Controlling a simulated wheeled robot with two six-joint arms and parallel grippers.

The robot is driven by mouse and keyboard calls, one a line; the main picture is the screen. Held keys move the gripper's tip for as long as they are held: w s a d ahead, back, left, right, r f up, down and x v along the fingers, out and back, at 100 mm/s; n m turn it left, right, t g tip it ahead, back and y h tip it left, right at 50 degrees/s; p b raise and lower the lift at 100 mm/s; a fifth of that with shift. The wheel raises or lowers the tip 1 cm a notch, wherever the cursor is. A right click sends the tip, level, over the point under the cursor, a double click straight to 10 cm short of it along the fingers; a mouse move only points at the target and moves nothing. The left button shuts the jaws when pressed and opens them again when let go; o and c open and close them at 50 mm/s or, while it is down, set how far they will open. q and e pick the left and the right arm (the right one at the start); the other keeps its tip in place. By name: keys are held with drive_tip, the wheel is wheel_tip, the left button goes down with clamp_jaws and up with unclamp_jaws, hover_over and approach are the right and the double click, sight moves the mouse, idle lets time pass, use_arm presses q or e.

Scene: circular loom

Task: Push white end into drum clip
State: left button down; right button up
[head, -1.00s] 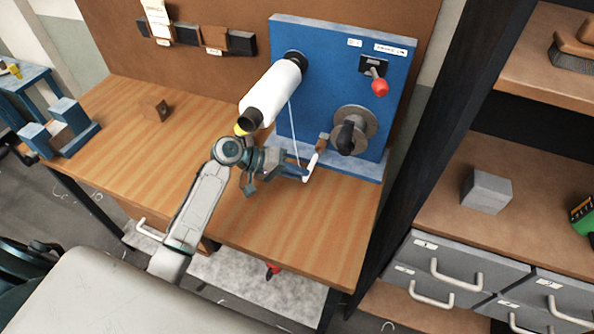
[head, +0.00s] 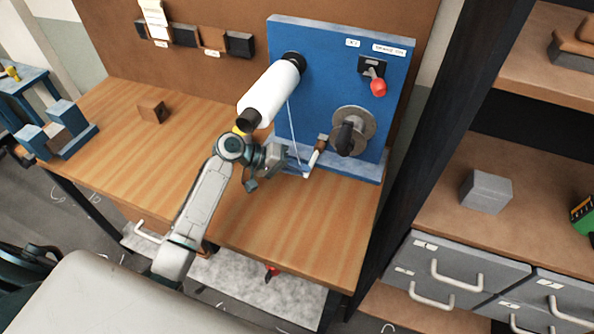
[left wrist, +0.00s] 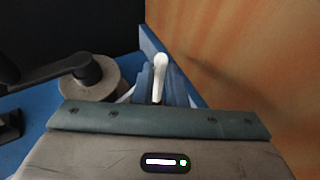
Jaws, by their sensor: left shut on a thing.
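My left gripper (head: 303,168) is shut on a small white end piece (head: 313,160), low in front of the blue panel. In the left wrist view the white piece (left wrist: 160,68) sticks out past the blue fingers (left wrist: 160,92). A thin pale cord (head: 292,125) runs from near the white roll (head: 271,92) down toward the gripper. The grey drum disc (head: 367,123) with a black crank is on the panel, right of the gripper; it also shows at left in the wrist view (left wrist: 112,82). A small brown block (head: 321,141) sits beside the disc; I cannot tell whether it is the clip. My right gripper is out of view.
The blue panel (head: 325,65) stands at the back of the wooden bench (head: 285,230) and carries a red-knobbed lever (head: 377,87). A brown cube (head: 152,110) and a blue holder (head: 82,133) are at left. The bench front is clear. Shelving stands at right.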

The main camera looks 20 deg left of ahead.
use_arm(q)
drive_tip(key=shift+w, duration=0.6)
idle(0.3)
drive_tip(key=shift+w+b, duration=0.5)
drive_tip(key=shift+w, duration=0.3)
drive_tip(key=c, duration=1.4)
unclamp_jaws()
drive_tip(key=shift+s+a, duration=0.1)
drive_tip(key=shift+a, duration=0.05)
drive_tip(key=b+v, duration=0.4)
drive_tip(key=v, duration=0.6)
drive_tip(key=shift+s+a+r, duration=0.1)
drive_tip(key=shift+a+r, duration=0.05)
